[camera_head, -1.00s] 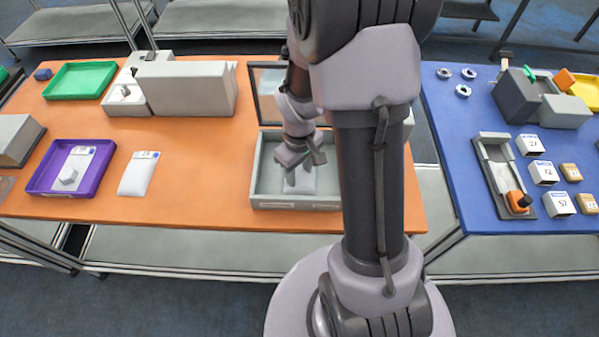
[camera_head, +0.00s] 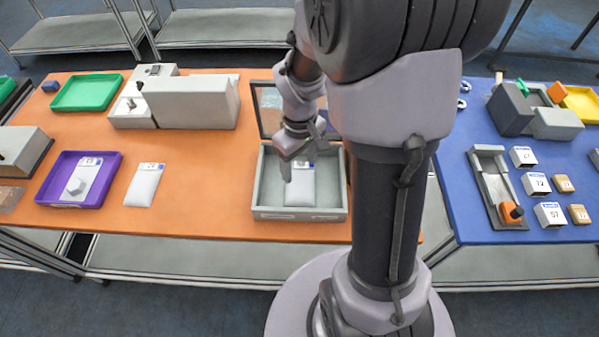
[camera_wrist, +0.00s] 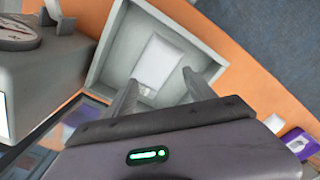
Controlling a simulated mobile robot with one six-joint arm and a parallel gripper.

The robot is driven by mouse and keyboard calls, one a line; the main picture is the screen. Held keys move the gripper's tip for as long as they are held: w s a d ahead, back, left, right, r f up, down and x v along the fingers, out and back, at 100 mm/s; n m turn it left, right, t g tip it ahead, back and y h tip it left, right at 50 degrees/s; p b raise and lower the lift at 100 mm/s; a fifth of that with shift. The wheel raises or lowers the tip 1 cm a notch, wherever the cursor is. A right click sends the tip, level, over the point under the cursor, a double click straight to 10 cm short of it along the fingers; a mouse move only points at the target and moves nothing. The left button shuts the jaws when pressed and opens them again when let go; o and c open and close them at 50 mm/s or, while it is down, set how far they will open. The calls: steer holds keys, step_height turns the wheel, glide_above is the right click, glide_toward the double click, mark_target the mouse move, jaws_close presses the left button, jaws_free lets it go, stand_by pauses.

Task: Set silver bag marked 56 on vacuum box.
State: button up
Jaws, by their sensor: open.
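The vacuum box (camera_head: 262,212) is a grey open box with its dark-framed clear lid (camera_head: 266,98) raised at the back. A pale silver-white bag (camera_head: 302,190) lies flat inside it, near the middle of the floor. Its label is partly behind my gripper, so I cannot read the number. My gripper (camera_head: 300,160) is over the box, above the bag's far end. In the wrist view my gripper (camera_wrist: 160,77) has its fingers spread, with nothing between them. The bag (camera_wrist: 158,64) lies below and apart from the fingers, inside the box (camera_wrist: 101,62).
A second pale bag (camera_head: 143,187) lies on the orange table (camera_head: 200,200), left of the box. A purple tray (camera_head: 52,198) holds another bag. A grey machine (camera_head: 190,103) and a green tray (camera_head: 85,93) stand behind. A blue table (camera_head: 470,218) with small boxes is at right.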

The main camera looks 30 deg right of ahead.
steer(key=s+a+r+m+t, duration=0.15)
steer(key=a+r, duration=0.35)
steer(key=r, duration=0.5)
steer(key=s+a+r+m+t+y, duration=0.2)
steer(key=s+a+r+m+t, duration=0.2)
steer(key=s+a+r, duration=0.5)
steer(key=shift+s+a+r+m, duration=0.2)
steer(key=shift+s+a+m, duration=0.15)
steer(key=shift+m, duration=0.2)
